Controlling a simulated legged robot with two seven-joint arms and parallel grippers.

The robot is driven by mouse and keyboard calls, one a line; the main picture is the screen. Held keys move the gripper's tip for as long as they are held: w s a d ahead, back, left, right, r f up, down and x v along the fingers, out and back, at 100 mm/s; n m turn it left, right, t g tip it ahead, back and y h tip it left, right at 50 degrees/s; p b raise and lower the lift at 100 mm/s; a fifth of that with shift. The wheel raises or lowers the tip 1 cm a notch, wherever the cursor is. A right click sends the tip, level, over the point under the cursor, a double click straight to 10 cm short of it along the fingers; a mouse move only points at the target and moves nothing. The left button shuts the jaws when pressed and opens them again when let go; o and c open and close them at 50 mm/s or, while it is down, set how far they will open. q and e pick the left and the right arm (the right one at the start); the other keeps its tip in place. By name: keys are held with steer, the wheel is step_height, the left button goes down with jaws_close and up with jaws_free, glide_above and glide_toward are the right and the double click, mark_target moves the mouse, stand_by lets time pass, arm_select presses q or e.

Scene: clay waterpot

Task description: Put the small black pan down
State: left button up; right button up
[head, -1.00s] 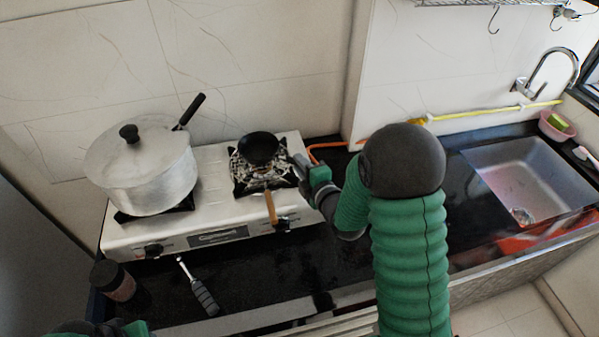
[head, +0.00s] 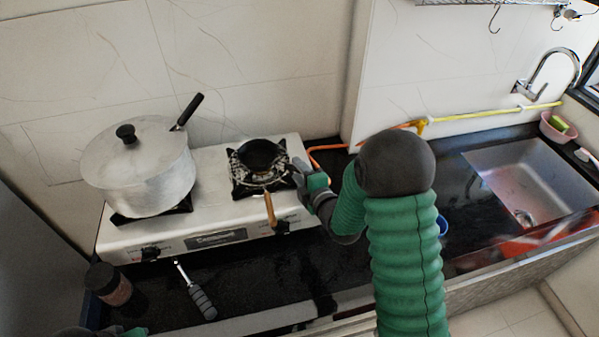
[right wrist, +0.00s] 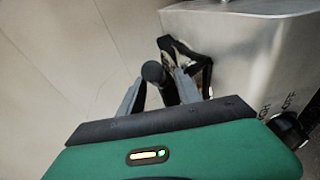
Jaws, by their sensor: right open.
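The small black pan (head: 257,155) sits low over the right burner of the stove and looks roughly level. My right gripper (head: 299,166) is open, just right of the pan. In the right wrist view its two fingers (right wrist: 160,80) are spread, with a dark rounded end (right wrist: 153,72) showing between them. I take this for the pan's handle but cannot be sure, nor whether a finger touches it. A wooden handle (head: 270,209) sticks out at the front of the burner. Only a dark and green bit of my left arm shows at the bottom left; its jaws are unclear.
A large lidded metal pot (head: 145,175) stands on the left burner of the stove (head: 205,220). A grey-handled tool (head: 201,300) and a dark jar (head: 108,283) are on the black counter in front. A sink (head: 530,180) is at the right. The counter's middle front is clear.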

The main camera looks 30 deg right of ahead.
steer(key=p+v, duration=1.1)
steer(key=v, duration=0.1)
stand_by(0.4)
